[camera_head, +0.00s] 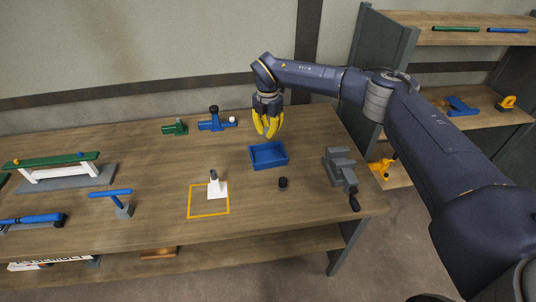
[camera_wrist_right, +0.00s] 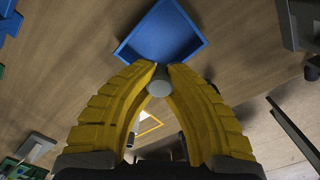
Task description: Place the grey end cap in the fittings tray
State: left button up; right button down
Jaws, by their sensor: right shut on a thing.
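My right gripper (camera_head: 267,128) hangs over the far side of the workbench, fingers pointing down. In the right wrist view its yellow fingers (camera_wrist_right: 158,78) are shut on the grey end cap (camera_wrist_right: 159,86), a small round grey piece at the fingertips. I cannot make the cap out in the head view. The blue fittings tray (camera_head: 257,163) stands on the bench, just below and in front of the gripper in the head view. It also shows beyond the fingertips in the wrist view (camera_wrist_right: 160,32). The tray looks empty. My left gripper is not in view.
A grey vise (camera_head: 341,166) stands right of the tray, and a small black cylinder (camera_head: 283,183) in front of it. Blue (camera_head: 213,124) and green (camera_head: 175,128) fittings lie at back left.

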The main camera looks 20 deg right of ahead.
aim_at(268, 158)
jog(key=shift+f, duration=5.85)
jog(key=shift+f, duration=0.1)
jog(key=c, duration=1.8)
grip_release()
jog(key=shift+f, duration=0.1)
notch_tip(268, 158, up, 12)
jog(key=shift+r, duration=0.2)
